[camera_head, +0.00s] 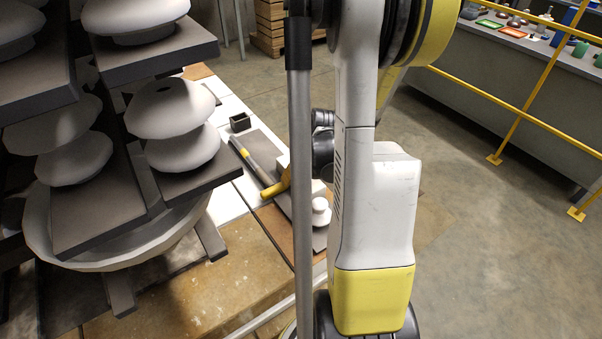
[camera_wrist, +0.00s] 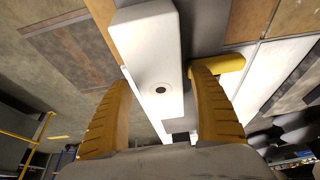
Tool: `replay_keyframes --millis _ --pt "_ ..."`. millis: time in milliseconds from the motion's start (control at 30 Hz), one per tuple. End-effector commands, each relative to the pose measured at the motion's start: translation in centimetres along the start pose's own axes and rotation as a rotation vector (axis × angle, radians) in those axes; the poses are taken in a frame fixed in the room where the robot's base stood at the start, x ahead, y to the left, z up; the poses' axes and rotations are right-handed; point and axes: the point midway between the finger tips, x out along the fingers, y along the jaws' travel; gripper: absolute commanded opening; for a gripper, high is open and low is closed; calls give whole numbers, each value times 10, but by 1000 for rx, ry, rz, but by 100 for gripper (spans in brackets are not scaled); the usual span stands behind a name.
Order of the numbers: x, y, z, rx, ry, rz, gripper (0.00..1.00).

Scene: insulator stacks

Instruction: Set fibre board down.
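A pale white block, which I take to be the fibre board (camera_wrist: 150,45), fills the middle of the wrist view. It has rounded corners and a dark round spot. Any gap under the block is hard to judge. In the head view my arm hides most of the gripper and the block; a pale piece (camera_head: 284,162) shows beside my arm, above the work surface.
A small dark box (camera_head: 240,122) and a small white insulator (camera_head: 320,212) are nearby. Shelves of large white insulators (camera_head: 170,107) stand at left. A yellow railing (camera_head: 525,115) is at right.

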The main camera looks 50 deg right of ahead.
Motion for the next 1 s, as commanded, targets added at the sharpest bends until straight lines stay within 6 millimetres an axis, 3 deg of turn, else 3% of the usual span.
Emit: replay_keyframes --millis 267,700,1000 --pt "-5 0 -2 0 0 0 73" --pt "-98 0 -2 1 0 0 73" --pt "-123 0 -1 1 0 0 73"
